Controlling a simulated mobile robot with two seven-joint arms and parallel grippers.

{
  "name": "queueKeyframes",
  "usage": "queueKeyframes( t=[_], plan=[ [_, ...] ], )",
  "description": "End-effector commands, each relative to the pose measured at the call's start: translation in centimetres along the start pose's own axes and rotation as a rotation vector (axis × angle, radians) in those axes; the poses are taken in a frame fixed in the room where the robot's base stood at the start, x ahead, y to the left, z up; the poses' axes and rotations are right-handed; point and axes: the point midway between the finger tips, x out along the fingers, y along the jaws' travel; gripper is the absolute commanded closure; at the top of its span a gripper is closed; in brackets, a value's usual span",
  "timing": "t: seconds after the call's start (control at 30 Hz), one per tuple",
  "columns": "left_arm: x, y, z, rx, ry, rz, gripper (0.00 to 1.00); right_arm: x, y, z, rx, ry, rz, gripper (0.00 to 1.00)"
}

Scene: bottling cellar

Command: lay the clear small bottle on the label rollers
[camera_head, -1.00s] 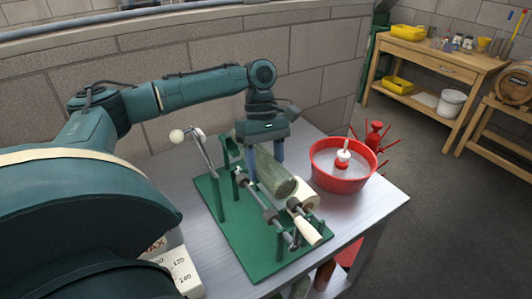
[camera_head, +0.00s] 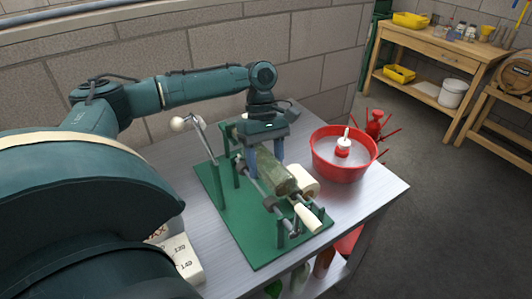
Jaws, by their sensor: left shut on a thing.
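The clear small bottle (camera_head: 276,178) looks greenish and see-through. It lies on its side along the label rollers (camera_head: 262,195) of the green labelling stand (camera_head: 222,215). My left gripper (camera_head: 267,165) is over the stand, pointing down, shut on the bottle with one finger on each side. The bottle looks to be at roller height, but its underside is hidden, so I cannot tell whether it touches the rollers. My right gripper is not in view.
A cream label roll (camera_head: 304,180) sits beside the bottle's near end. The stand has a crank with a white knob (camera_head: 178,123). A red tub (camera_head: 340,168) stands to the right on the grey table (camera_head: 376,197). White boxes (camera_head: 181,254) lie at the front left.

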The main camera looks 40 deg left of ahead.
Motion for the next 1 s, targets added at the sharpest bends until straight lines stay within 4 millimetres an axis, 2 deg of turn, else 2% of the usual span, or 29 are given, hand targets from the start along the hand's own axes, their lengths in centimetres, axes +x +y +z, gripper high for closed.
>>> queueKeyframes(
  t=[1.0],
  plan=[
    [0.73,0.22,-0.3,0.001,-0.001,0.003,0.92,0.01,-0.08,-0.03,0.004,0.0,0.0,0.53]
  ],
)
